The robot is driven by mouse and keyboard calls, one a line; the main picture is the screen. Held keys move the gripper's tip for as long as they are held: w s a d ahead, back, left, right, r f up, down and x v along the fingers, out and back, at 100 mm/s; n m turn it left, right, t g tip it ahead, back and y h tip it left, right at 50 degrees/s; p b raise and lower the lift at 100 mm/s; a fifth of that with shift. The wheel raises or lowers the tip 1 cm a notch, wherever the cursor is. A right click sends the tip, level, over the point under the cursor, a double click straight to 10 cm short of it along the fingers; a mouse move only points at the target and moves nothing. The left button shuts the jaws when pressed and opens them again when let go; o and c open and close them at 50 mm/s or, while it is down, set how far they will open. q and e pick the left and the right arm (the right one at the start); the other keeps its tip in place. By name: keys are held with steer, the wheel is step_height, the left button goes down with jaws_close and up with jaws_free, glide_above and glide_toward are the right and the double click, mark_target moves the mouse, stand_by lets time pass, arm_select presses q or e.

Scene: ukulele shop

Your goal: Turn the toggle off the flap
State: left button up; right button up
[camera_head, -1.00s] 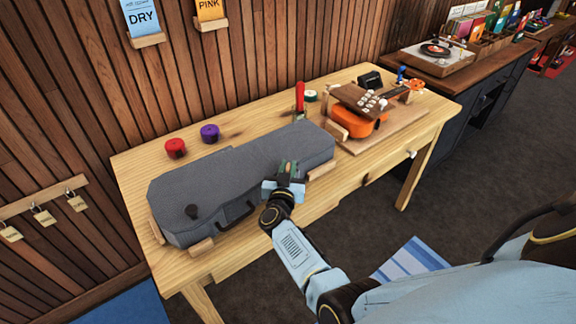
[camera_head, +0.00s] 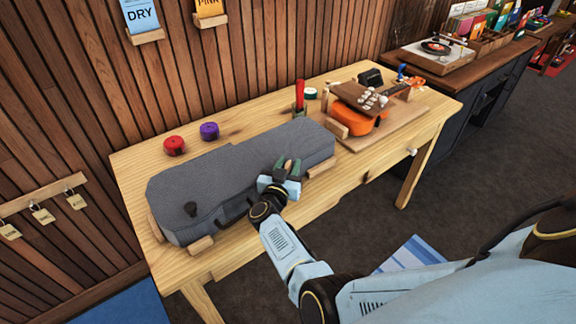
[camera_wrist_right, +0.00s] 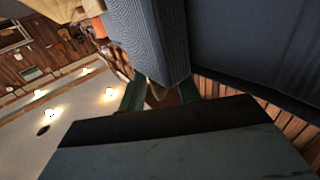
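A grey case (camera_head: 235,170) lies closed on the wooden table. I cannot tell the toggle and flap apart for certain. My right gripper (camera_head: 287,167) is at the case's front edge, right of the handle. Its green fingers stand apart. In the right wrist view the fingers (camera_wrist_right: 160,95) are beside the grey case (camera_wrist_right: 150,40), with a small brownish shape between them that I cannot identify. My left gripper is not in view.
Wooden blocks (camera_head: 201,244) edge the case on the table (camera_head: 243,246). Red (camera_head: 174,146) and purple (camera_head: 209,131) round items and a red-handled tool (camera_head: 299,95) stand behind it. An orange ukulele (camera_head: 358,120) lies on a board to the right.

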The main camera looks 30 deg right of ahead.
steer(key=shift+o, duration=0.2)
steer(key=shift+a, duration=0.1)
steer(key=shift+s+a, duration=0.25)
steer(key=p+v, duration=0.5)
steer(key=v, duration=0.7)
steer(key=shift+s+a, duration=0.15)
steer(key=shift+s, duration=0.1)
